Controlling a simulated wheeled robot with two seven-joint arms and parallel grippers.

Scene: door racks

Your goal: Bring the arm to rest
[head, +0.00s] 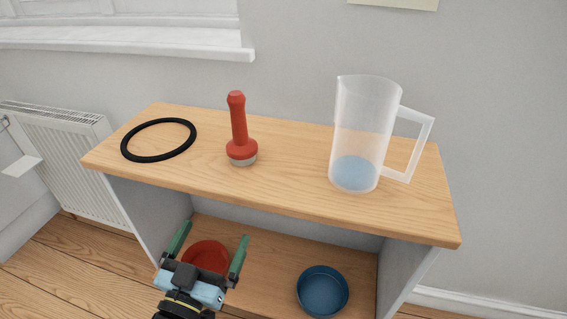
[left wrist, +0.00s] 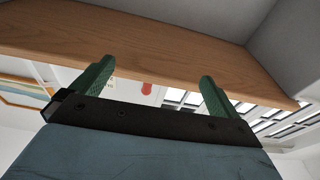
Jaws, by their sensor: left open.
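My left gripper (head: 208,241) shows at the bottom of the head view, in front of the shelf unit's lower opening. Its two green fingers are spread wide, with nothing between them. In the left wrist view the gripper (left wrist: 158,78) is also open and empty, with the underside of a wooden board (left wrist: 130,40) above and beyond the fingers. My right gripper is not in either view.
The wooden top (head: 285,185) carries a black ring (head: 127,145), a red-handled tool (head: 239,125) and a clear jug (head: 362,130) with blue liquid. Below, a red bowl (head: 207,256) sits behind my left gripper and a blue bowl (head: 322,290) to its right.

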